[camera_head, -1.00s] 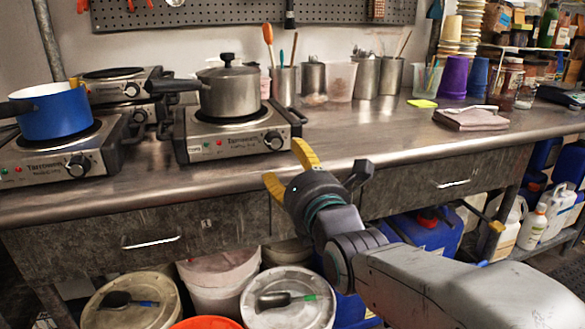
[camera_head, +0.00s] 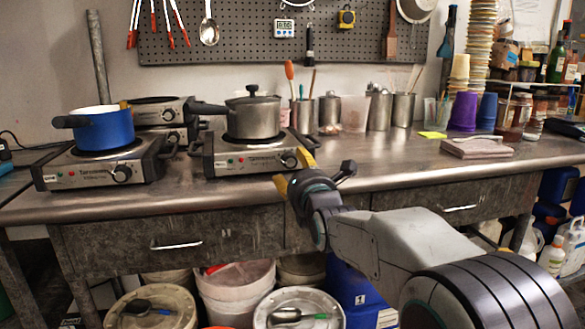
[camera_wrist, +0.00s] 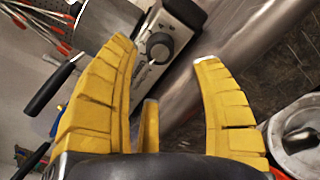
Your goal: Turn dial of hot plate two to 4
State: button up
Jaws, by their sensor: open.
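A hot plate (camera_head: 225,163) with a steel lidded pot (camera_head: 253,115) on it stands at the middle of the bench. Its black dial (camera_head: 289,160) is at the right of its front panel. A second hot plate (camera_head: 75,175) at the left carries a blue pot (camera_head: 105,128) and has its own dial (camera_head: 121,174). A third hot plate (camera_head: 157,112) stands behind. I cannot read which is number two. My gripper (camera_head: 296,169) is open and empty in front of the middle plate's dial. In the wrist view the dial (camera_wrist: 159,47) shows between the yellow fingertips (camera_wrist: 164,51), apparently beyond them.
The metal bench (camera_head: 390,165) has clear room to the right of the middle plate. Several metal cups (camera_head: 330,112) stand behind, and a folded cloth (camera_head: 475,148) lies farther right. Drawers are below the bench edge, with lidded buckets (camera_head: 300,308) underneath.

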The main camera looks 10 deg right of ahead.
aim_at(291, 163)
jog(key=shift+w, duration=3.25)
jog(key=c, duration=1.2)
